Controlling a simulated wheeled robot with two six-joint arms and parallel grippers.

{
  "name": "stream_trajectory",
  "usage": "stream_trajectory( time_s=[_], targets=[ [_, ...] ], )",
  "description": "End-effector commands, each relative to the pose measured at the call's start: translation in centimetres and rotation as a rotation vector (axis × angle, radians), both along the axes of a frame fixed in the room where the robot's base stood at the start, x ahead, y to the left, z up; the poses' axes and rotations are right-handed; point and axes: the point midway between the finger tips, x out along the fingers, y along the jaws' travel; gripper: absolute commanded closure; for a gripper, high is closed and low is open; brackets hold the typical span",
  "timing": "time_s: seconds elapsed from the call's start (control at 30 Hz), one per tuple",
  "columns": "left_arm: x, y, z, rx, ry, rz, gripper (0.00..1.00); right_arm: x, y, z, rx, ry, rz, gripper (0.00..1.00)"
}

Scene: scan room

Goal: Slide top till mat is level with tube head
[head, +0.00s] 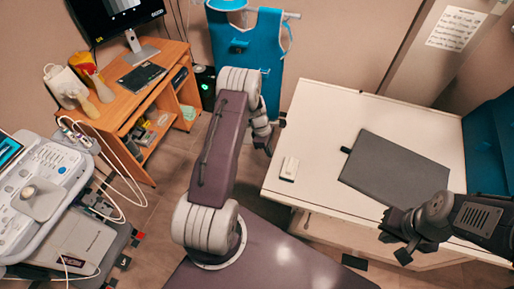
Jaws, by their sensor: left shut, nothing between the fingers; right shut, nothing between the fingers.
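The table's white top (312,115) spreads across the right half of the head view, above a pale base. A flat dark grey mat (395,172) lies on it, turned at an angle, with a small black tab at its left corner. I cannot make out a tube head in this view. My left gripper (270,138) is shut and empty, just off the top's left edge, small and partly hidden by my arm. My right gripper (400,240) is shut and empty at the top's near edge, close to the mat's near right corner. I cannot tell whether it touches the top.
A small white box (289,169) sits on the top's left part. A teal panel (490,150) stands at the right end. A blue apron (247,60) hangs behind. A wooden desk (130,90) and an ultrasound console (45,195) are at left. Floor shows between console and table.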

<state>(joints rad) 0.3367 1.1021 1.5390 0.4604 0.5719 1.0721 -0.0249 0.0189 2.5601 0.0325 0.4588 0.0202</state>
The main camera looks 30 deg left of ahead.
Motion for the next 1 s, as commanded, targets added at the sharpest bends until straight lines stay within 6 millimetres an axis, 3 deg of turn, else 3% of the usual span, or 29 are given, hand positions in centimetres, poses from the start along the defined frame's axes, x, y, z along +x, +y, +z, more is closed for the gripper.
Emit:
stream_trajectory(
  time_s=[0.03,0.2,0.5,0.7,1.0],
  targets=[
    [0.1,-1.6,0.0,-0.006,0.006,-0.007,1.00,0.0,0.0,0.1,0.000,0.000,0.000,1.00],
    [1.1,-5.4,0.0,-0.004,0.006,-0.007,1.00,0.0,0.0,0.2,0.000,0.000,0.000,1.00],
    [2.4,-10.4,0.0,-0.003,0.003,-0.004,1.00,0.0,0.0,0.4,0.000,0.000,0.000,1.00],
    [2.8,-12.0,0.0,-0.003,0.002,-0.001,1.00,0.0,0.0,0.4,0.000,0.000,0.000,1.00],
    [2.9,-12.5,0.0,-0.001,0.002,0.000,1.00,0.0,0.0,0.4,0.000,0.000,0.000,1.00]
  ],
)
